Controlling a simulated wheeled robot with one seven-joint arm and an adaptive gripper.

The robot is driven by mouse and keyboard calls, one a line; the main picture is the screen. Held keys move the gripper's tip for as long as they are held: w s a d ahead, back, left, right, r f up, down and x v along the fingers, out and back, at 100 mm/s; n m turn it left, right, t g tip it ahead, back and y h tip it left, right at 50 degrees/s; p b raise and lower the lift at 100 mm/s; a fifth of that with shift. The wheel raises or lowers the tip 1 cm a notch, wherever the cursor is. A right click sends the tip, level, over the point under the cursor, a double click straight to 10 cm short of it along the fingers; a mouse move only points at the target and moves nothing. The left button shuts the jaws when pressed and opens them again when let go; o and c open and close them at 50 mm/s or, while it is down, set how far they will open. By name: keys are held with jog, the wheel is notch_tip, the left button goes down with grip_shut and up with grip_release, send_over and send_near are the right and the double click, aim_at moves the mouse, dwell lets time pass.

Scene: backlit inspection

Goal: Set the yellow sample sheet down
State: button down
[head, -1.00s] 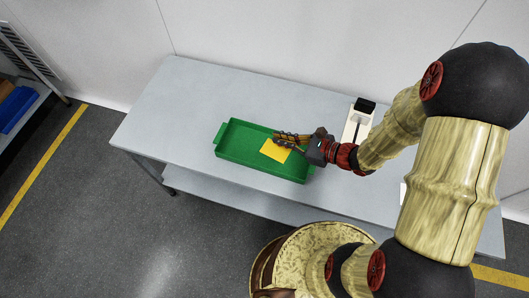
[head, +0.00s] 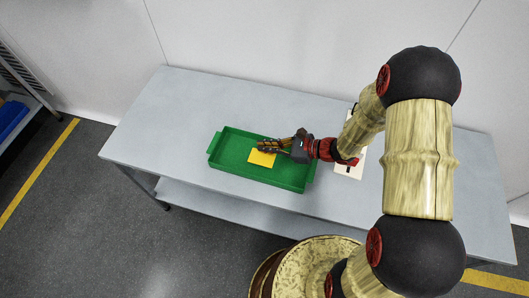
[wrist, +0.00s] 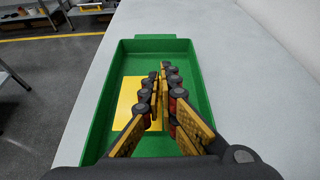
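My gripper (head: 262,146) reaches down into the tray from the right, at the sheet's far edge. In the wrist view, the sheet (wrist: 125,95) shows left of my gripper (wrist: 161,76), and the left finger hides its right part. The fingers are close together, with the sheet's edge apparently between them. Their exact contact is hidden. I cannot tell whether the sheet touches the tray floor.
A pale device (head: 349,169) stands to the right, partly behind my arm. A white wall is behind the table. A shelf with a blue bin (head: 12,117) is at far left.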

jog(key=shift+w+f+b, duration=0.35)
jog(key=shift+w+f, duration=0.55)
jog(key=shift+f, duration=0.25)
jog(key=shift+f+b, duration=0.85)
jog(key=shift+f, duration=0.65)
jog(key=shift+f, duration=0.1)
jog(key=c, duration=2)
grip_release()
jog(key=shift+c, duration=0.2)
